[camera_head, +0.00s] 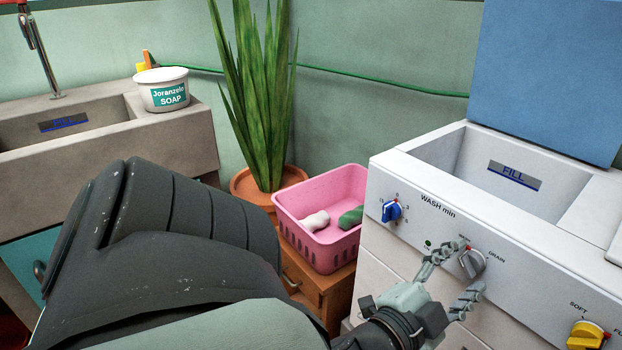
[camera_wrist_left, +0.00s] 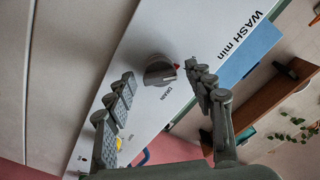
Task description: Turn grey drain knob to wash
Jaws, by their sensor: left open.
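The grey drain knob (camera_head: 474,264) is on the white front panel of the washer at the right of the head view. It also shows in the left wrist view (camera_wrist_left: 158,72). Its red mark points up in the head view, near a small label too tiny to read surely; the DRAIN label is to its right. My left gripper (camera_head: 472,267) is open, one finger on each side of the knob. In the left wrist view the gripper (camera_wrist_left: 160,74) shows gaps between its fingers and the knob. My right gripper is not in view.
A blue WASH min knob (camera_head: 391,211) is up-left on the panel, and a yellow knob (camera_head: 585,336) is at lower right. A pink basket (camera_head: 318,251) stands left of the washer on a wooden cabinet. A plant (camera_head: 262,100) and a soap tub (camera_head: 161,88) are behind.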

